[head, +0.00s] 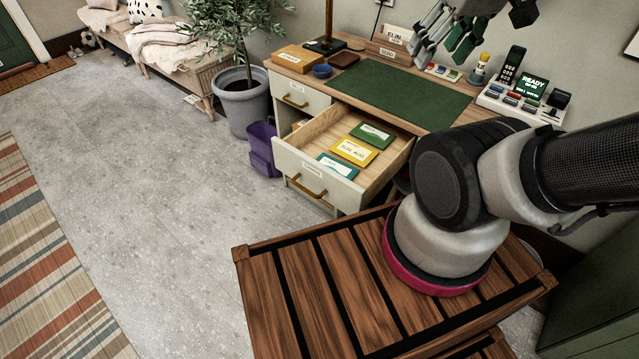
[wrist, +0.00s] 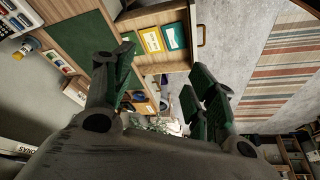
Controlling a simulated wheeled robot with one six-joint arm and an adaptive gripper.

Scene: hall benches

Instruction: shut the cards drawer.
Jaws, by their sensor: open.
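Inside lie a green, a yellow (head: 354,151) and a teal card packet. The open drawer (wrist: 170,18) also shows at the top of the wrist view, its handle at the right. My gripper (head: 455,35) is open and empty, raised above the back right of the desk, apart from the drawer. In the wrist view its fingers (wrist: 165,90) are spread.
The upper drawer (head: 297,97) looks closed. A purple bin (head: 262,150) and a potted plant (head: 241,105) stand left of the desk. The floor in front is clear.

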